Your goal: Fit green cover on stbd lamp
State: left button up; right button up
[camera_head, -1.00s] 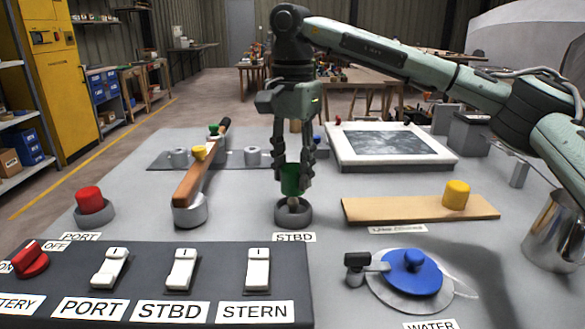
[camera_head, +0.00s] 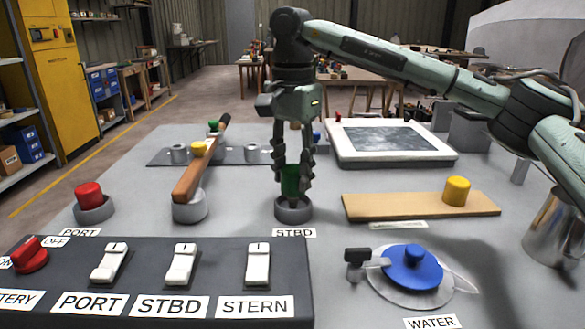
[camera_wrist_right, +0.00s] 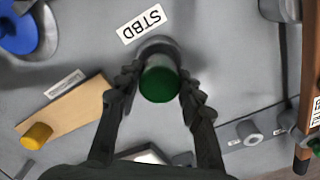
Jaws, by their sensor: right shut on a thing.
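The green cover (camera_head: 291,180) is held between the fingers of my right gripper (camera_head: 292,178), upright over the STBD lamp base (camera_head: 293,209). Its lower end is at the grey ring of the base; I cannot tell whether it is fully seated. In the right wrist view the green cover (camera_wrist_right: 160,84) sits between the fingertips of my right gripper (camera_wrist_right: 155,90), with the grey base (camera_wrist_right: 158,46) just beyond it, by the STBD label (camera_wrist_right: 142,23). The bulb is hidden. My left gripper is not in view.
The PORT lamp (camera_head: 91,200) wears a red cover at left. A plank (camera_head: 400,206) with a yellow cover (camera_head: 456,190) and a blue valve (camera_head: 412,268) lie right. The switch panel (camera_head: 210,262) is in front.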

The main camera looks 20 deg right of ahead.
aim_at(292, 186)
jog(key=shift+f, duration=0.2)
dwell(0.3)
jog(key=shift+f, duration=0.15)
jog(key=shift+f+b, duration=0.6)
jog(key=shift+f, duration=0.6)
dwell(1.1)
jog(key=o, duration=1.4)
jog(key=shift+r, duration=0.1)
